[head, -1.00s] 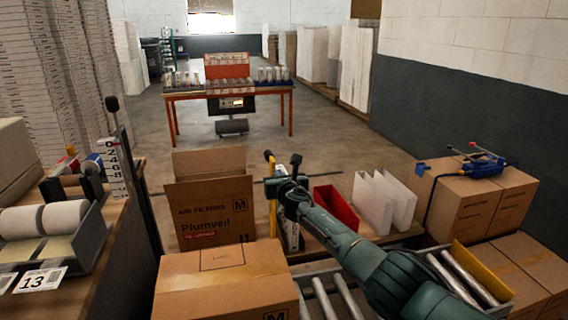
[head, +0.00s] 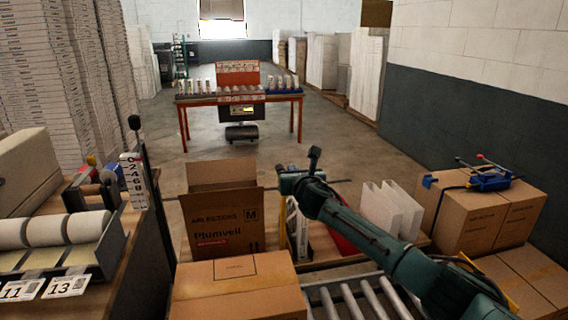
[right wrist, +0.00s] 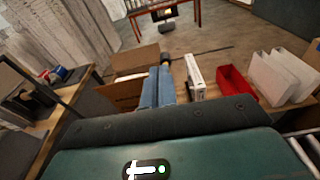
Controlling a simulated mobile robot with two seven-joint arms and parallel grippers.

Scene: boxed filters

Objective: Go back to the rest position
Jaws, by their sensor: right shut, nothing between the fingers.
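My right arm (head: 400,252) reaches in from the lower right in the head view. Its gripper (head: 288,182) is over the packing area, just right of the open carton, with the fingers hard to make out. In the right wrist view the blue-grey fingers (right wrist: 157,84) lie side by side, shut with nothing between them, and point towards the open carton and a white boxed filter (right wrist: 196,78). My left gripper is not in view.
An open Plumveil carton (head: 222,228) stands behind a closed carton (head: 238,290). A red bin (right wrist: 235,84) and white panels (head: 392,208) are to the right, near rollers (head: 350,298). Stacked boxes (head: 484,215) carry a blue tool. Open floor leads to an orange table (head: 240,96).

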